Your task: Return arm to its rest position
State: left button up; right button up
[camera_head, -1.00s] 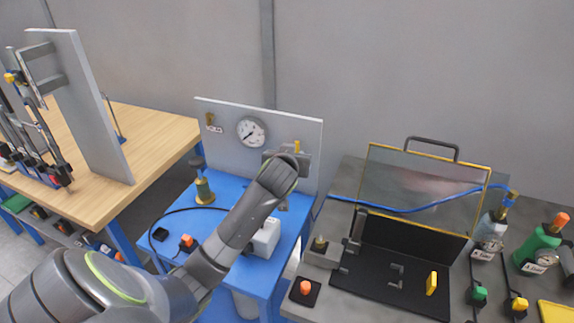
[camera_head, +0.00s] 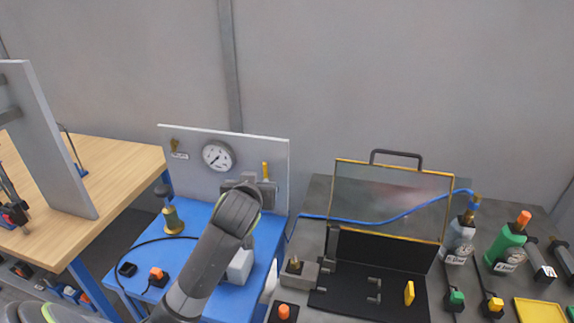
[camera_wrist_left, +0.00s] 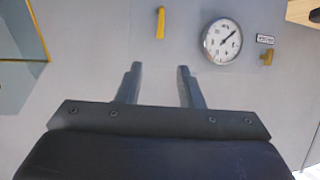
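My left arm reaches up from the bottom of the head view. My left gripper (camera_head: 250,186) is in front of the grey panel (camera_head: 195,190) on the blue table, by the yellow handle (camera_head: 265,171) and right of the round gauge (camera_head: 217,156). My wrist hides much of it there. In the left wrist view the left gripper (camera_wrist_left: 159,68) has its two fingers apart with nothing between them. The yellow handle (camera_wrist_left: 160,22) and gauge (camera_wrist_left: 222,41) lie beyond the fingertips, apart from them. My right gripper is out of view.
The blue table (camera_head: 210,309) carries a brass-based fitting (camera_head: 173,220), an orange-knobbed block (camera_head: 158,276) and a white box (camera_head: 240,264). A grey bench with an open hinged glass cover (camera_head: 390,200) and several bottles stands right. A wooden bench (camera_head: 125,165) stands left.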

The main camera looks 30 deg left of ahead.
pick_arm(q)
jog(key=shift+f, duration=0.1)
jog(key=s+d+f+m+g+h, duration=0.2)
jog(key=s+f+g, duration=0.2)
jog(key=s+f, duration=0.9)
jog(key=s+d+f+m+g+h, duration=0.1)
jog(key=s+f+g, duration=0.15)
jog(key=s, duration=0.35)
jog(key=s+d+f+g, duration=0.1)
jog(key=s+f, duration=0.3)
jog(key=s, duration=0.3)
jog(key=s+d+f+m+g+h, duration=0.1)
jog(key=s+d+f, duration=0.1)
jog(key=s+f, duration=0.3)
notch_tip(320, 180, down, 26)
jog(key=s+a+g+b, duration=0.1)
jog(key=a+g+b, duration=0.1)
jog(key=b, duration=0.1)
jog(key=s+d+f+b, duration=0.1)
jog(key=s+f, duration=1.4)
jog(key=f, duration=0.2)
jog(key=shift+g+h, duration=0.35)
jog(key=shift+h, duration=0.05)
